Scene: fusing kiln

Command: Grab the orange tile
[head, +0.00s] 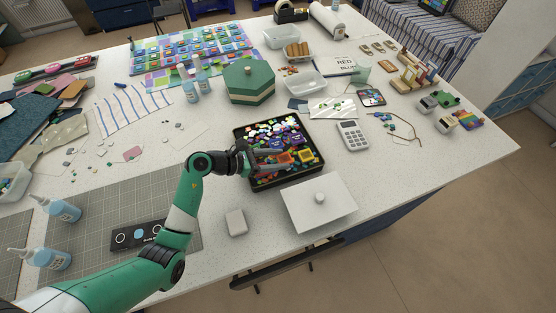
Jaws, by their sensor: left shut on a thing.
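A black tray (322,166) full of small coloured tiles sits near the table's front edge. My left gripper (280,159) reaches over the tray from the left. Its jaws are shut on the orange tile (284,157), which shows at the fingertips over the other tiles. I cannot tell if the tile is clear of the tiles beneath it. A yellow-orange tile (306,155) is just to its right. My right gripper is not in view.
A white lid with a round knob (319,199) lies in front of the tray, and a small pale block (236,222) to its left. A green hexagonal box (249,80) stands behind. The table's right side has free room.

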